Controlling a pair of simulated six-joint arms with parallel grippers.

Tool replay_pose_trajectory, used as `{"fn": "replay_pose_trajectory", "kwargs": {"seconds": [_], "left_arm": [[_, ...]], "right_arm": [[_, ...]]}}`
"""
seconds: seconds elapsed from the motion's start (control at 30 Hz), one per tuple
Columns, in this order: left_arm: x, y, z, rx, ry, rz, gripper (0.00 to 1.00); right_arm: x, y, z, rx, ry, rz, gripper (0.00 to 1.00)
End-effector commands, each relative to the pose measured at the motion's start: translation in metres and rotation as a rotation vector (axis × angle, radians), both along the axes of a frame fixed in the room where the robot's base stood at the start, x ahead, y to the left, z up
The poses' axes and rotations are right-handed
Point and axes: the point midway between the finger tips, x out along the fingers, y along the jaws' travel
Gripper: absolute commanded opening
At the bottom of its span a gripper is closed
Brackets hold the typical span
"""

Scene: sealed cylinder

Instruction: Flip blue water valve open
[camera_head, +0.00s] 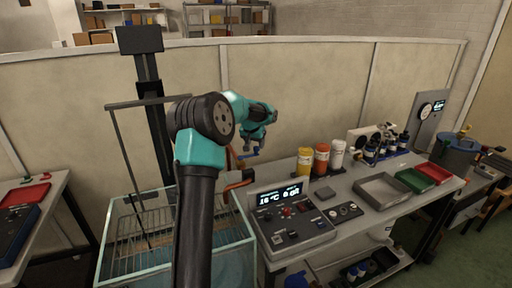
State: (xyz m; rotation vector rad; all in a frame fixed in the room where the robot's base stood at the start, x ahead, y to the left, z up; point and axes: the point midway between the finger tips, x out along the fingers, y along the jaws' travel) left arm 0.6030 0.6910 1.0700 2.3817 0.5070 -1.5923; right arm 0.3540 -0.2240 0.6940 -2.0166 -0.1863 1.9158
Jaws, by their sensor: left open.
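My left gripper (254,140) hangs at the end of my teal and black left arm, above the right side of the glass tank. It is open. A small blue handle (248,155), which looks like the blue water valve, shows just below the gripper's fingers. The picture is too small to tell whether the fingers touch it, and my arm hides what lies behind and left of it. An orange-red handle (238,184) on a dark fitting sits lower, near the tank's right edge. My right gripper is not in view.
The glass tank (236,262) with a wire rack stands below my arm. To its right, a control panel (290,222) with a lit display sits on the bench. Several bottles (304,161), a grey tray (384,190) and a green tray (417,180) are farther right.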

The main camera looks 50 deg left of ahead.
Motion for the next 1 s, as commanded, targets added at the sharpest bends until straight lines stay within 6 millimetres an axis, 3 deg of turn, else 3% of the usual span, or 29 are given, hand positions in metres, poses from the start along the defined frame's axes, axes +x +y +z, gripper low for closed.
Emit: {"fn": "replay_pose_trajectory", "kwargs": {"seconds": [0.2,0.53,1.0], "left_arm": [[0.008,0.003,-0.021,0.000,0.000,0.000,0.54],[0.009,0.004,-0.023,0.000,0.000,0.000,0.54],[0.009,0.004,-0.023,0.000,0.000,0.000,0.10]], "right_arm": [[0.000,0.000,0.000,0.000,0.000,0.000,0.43],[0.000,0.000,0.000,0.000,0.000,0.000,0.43],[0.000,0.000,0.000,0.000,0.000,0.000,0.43]]}}
